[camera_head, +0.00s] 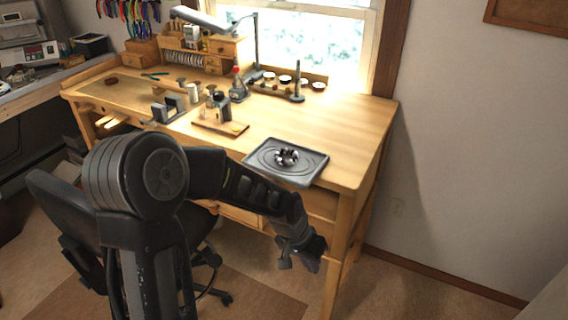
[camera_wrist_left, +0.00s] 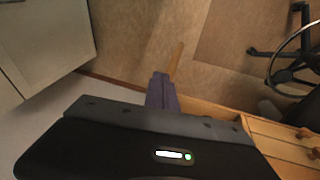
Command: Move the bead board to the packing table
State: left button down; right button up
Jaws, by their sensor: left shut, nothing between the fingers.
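The bead board (camera_head: 310,172) is a flat grey tray with curved grooves. It lies on the wooden workbench (camera_head: 350,125) near its front right corner, its near edge close to the bench's front edge. A small cluster of dark, shiny pieces (camera_head: 287,155) sits at its middle. My left gripper (camera_head: 312,262) hangs below bench-top height in front of the bench, apart from the board. In the left wrist view its fingers (camera_wrist_left: 163,92) are together and empty over the floor. My right gripper is not in view. I cannot identify a packing table.
Tools, bottles and a small wooden block with a device (camera_head: 220,122) stand along the bench's left and back. A lamp (camera_head: 203,20) leans over the back. A black chair (camera_head: 65,210) stands in front at left. The bench's right end is clear, with open floor beyond.

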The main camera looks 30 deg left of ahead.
pick_arm(q)
jog(key=s+d+f+n+g, duration=0.1)
jog(key=s+d+f, duration=0.5)
jog(key=s+f, duration=0.4)
jog(key=s+d+f+n+g+h, duration=0.1)
jog(key=s+d+f, duration=0.6)
jog(key=s+f, duration=0.3)
jog(key=shift+s+h, duration=0.15)
jog(key=shift+h, duration=0.15)
jog(key=shift+d, duration=0.1)
